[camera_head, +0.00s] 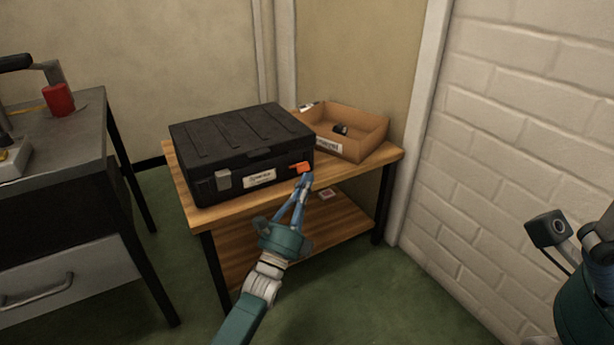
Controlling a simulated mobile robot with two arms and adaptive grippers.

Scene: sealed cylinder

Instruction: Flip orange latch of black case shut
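The black case (240,142) lies closed-lidded on a wooden table (190,205). Its orange latch (300,167) is on the right part of the front face, and it looks tilted out from the case, though it is small. My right gripper's fingers are outside the picture.
A cardboard tray (371,137) with a small dark object (340,129) stands right of the case. A lower shelf (335,235) is under the table. A dark workbench (75,150) with a red object (58,99) stands left. A white brick wall (510,130) borders the right.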

